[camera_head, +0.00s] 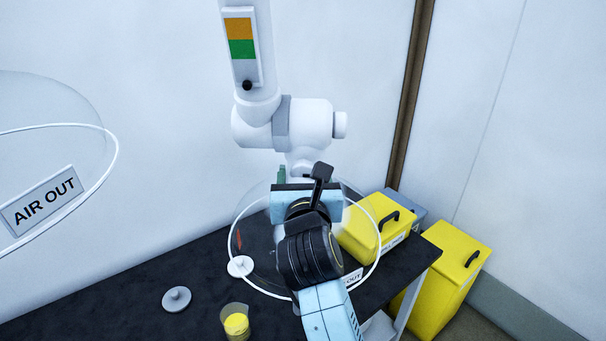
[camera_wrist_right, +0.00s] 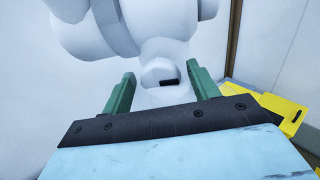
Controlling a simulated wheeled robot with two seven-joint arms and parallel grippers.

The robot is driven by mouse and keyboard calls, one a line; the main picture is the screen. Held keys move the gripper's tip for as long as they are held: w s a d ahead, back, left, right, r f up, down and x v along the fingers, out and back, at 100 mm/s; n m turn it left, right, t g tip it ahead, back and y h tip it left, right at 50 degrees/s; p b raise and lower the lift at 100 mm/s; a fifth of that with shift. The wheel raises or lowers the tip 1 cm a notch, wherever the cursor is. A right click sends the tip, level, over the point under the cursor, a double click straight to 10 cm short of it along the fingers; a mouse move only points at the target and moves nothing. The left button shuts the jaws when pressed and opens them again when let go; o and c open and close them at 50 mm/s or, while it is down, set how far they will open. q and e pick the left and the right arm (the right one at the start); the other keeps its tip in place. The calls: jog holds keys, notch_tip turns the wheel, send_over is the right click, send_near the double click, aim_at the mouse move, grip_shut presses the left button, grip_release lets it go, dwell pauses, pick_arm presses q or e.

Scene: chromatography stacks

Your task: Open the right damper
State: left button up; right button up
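A white extraction arm (camera_head: 262,110) hangs at the upper middle of the head view, above a clear hood with a white rim (camera_head: 232,228). Its upright duct carries an orange-over-green plate (camera_head: 240,38), with a round black knob (camera_head: 247,85) just below the green part. I take this plate and knob for the right damper. My right gripper (camera_head: 299,175) is below the knob and apart from it. In the right wrist view its green fingers (camera_wrist_right: 162,85) are spread and empty, with a white joint bearing a small dark slot (camera_wrist_right: 169,82) beyond them. My left gripper is out of view.
A second clear hood with an AIR OUT label (camera_head: 42,201) is at the left. The dark table (camera_head: 130,285) holds a beaker with yellow contents (camera_head: 236,321), a grey lid (camera_head: 176,299) and a yellow box (camera_head: 365,240). Another yellow box (camera_head: 445,285) stands at the right.

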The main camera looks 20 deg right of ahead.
jog(key=c, duration=0.8)
jog(key=shift+r+n+p, duration=0.2)
jog(key=shift+n+p, duration=0.2)
jog(key=shift+p, duration=0.45)
jog(key=n+p, duration=0.3)
jog(key=p, duration=0.1)
jog(key=shift+a+r, duration=0.1)
jog(key=shift+r, duration=0.05)
jog(key=shift+n+g+p, duration=0.3)
jog(key=shift+n+p, duration=0.5)
jog(key=shift+p, duration=0.1)
jog(key=shift+w+f+n, duration=0.1)
jog(key=shift+f+n, duration=0.15)
jog(key=shift+n, duration=0.65)
jog(key=n, duration=0.3)
jog(key=shift+a+f+h, duration=0.1)
jog(key=shift+a+h, duration=0.05)
jog(key=shift+h, duration=0.15)
jog(key=n, duration=0.3)
jog(key=shift+n+g, duration=0.3)
jog(key=shift+f+n+h, duration=0.15)
jog(key=shift+n+h, duration=0.25)
jog(key=shift+n, duration=1)
